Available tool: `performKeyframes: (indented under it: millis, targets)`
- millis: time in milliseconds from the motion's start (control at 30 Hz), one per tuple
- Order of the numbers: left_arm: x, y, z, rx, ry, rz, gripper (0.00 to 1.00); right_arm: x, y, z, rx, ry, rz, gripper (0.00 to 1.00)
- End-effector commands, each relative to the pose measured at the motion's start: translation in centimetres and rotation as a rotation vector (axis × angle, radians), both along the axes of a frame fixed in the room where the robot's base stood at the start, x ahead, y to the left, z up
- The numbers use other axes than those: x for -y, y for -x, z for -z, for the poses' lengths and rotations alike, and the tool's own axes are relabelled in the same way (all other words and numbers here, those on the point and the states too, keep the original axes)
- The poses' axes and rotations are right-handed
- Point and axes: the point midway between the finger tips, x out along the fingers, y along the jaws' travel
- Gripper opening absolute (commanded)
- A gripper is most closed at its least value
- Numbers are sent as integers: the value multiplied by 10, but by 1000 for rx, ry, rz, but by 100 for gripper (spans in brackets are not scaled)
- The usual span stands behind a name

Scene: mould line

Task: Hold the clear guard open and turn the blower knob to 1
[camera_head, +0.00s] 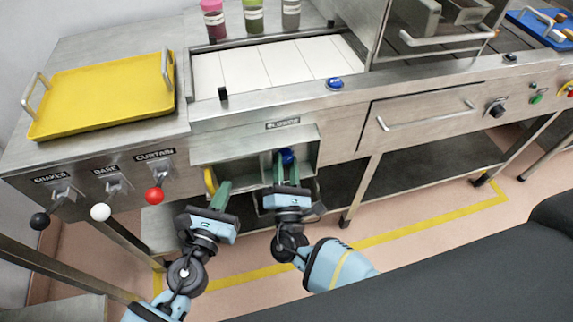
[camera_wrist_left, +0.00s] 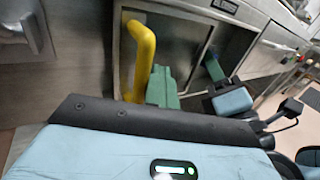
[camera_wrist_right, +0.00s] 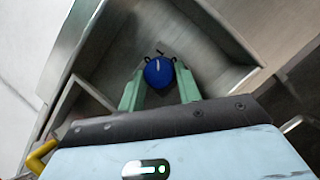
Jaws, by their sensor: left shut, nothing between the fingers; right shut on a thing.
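The blue blower knob (camera_head: 288,157) sits in a recess under the BLOWER label; it also shows in the right wrist view (camera_wrist_right: 158,73), with a white pointer line. My right gripper (camera_head: 287,170) is shut on the knob, one green finger on each side. The yellow handle (camera_head: 210,181) of the guard is at the recess's left side; it shows upright in the left wrist view (camera_wrist_left: 142,55). My left gripper (camera_head: 223,190) is shut and empty, its green fingers just right of the handle; contact is unclear. The guard's clear panel and its angle are hard to make out.
A yellow tray (camera_head: 100,98) lies on the counter at left. Levers with black, white and red (camera_head: 154,196) balls hang below it. A drawer handle (camera_head: 425,117) and a black knob (camera_head: 496,107) are to the right. Steel recess walls stand close around my right fingers.

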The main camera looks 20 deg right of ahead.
Motion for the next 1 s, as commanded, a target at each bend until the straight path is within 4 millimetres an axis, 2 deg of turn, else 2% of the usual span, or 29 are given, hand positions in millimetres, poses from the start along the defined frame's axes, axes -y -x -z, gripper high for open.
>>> performKeyframes:
  millis: [533,567,700,1000]
  targets:
    - [-2,-1,0,1,-2,-6,0,1,0,-2,4,-31,3,11]
    - [-2,-1,0,1,-2,-6,0,1,0,-2,4,-30,4,35]
    - [-2,-1,0,1,-2,-6,0,1,0,-1,3,-30,3,53]
    - [-2,-1,0,1,-2,-5,0,0,0,0,1,-29,2,55]
